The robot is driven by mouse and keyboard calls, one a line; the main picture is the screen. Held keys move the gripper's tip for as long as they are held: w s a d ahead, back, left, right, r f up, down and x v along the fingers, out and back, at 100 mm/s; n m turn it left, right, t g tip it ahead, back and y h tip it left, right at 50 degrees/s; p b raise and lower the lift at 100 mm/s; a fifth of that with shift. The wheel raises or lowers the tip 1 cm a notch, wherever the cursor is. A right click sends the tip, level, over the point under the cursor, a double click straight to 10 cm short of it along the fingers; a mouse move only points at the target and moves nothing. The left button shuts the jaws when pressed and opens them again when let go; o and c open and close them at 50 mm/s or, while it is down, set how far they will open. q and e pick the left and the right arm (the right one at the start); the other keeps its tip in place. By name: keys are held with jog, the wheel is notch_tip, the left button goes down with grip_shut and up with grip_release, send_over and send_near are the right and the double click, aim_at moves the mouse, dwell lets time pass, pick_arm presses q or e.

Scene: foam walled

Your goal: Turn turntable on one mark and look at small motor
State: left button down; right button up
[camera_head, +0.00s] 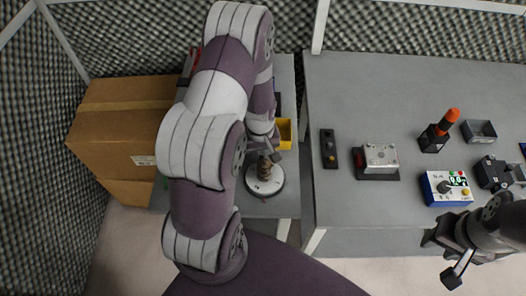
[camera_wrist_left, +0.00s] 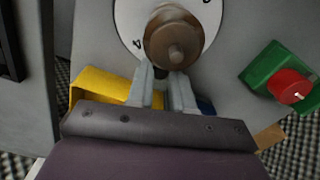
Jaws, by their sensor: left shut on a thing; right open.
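The turntable is a pale disc (camera_head: 275,186) on the left table, partly covered by my left arm. In the left wrist view the disc (camera_wrist_left: 128,22) shows a mark "4" and part of another mark. A brownish round motor with a short shaft (camera_wrist_left: 176,40) stands on it; it also shows in the head view (camera_head: 264,168). My left gripper (camera_wrist_left: 166,80) is at the disc's edge beside the motor, its fingers shut on a small dark part there, mostly hidden. My right gripper (camera_head: 447,257) is open and empty in front of the right table.
A yellow bin (camera_head: 287,132) stands behind the turntable. Cardboard boxes (camera_head: 120,120) stand left. The right table holds a blue meter (camera_head: 433,190), a metal-topped block (camera_head: 381,156) and other devices.

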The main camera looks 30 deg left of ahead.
pick_arm(q)
jog(key=shift+s+a+r+n+p, duration=0.1)
jog(key=shift+s+a+n+p, duration=0.15)
jog(key=shift+n, duration=0.45)
jog(key=shift+s+a+n+p, duration=0.15)
jog(key=shift+s+n, duration=0.05)
jog(key=shift+n, duration=0.5)
jog(key=shift+s+a+n, duration=0.2)
jog(key=shift+s+n, duration=0.2)
jog(key=shift+n, duration=0.8)
jog(key=shift+s+n+p, duration=0.15)
jog(key=shift+n+p, duration=0.2)
jog(key=shift+n, duration=0.05)
jog(key=c, duration=1)
grip_release()
jog(key=shift+s, duration=0.1)
notch_tip(320, 180, up, 13)
jog(key=shift+f+b, duration=0.15)
jog(key=shift+b, duration=0.2)
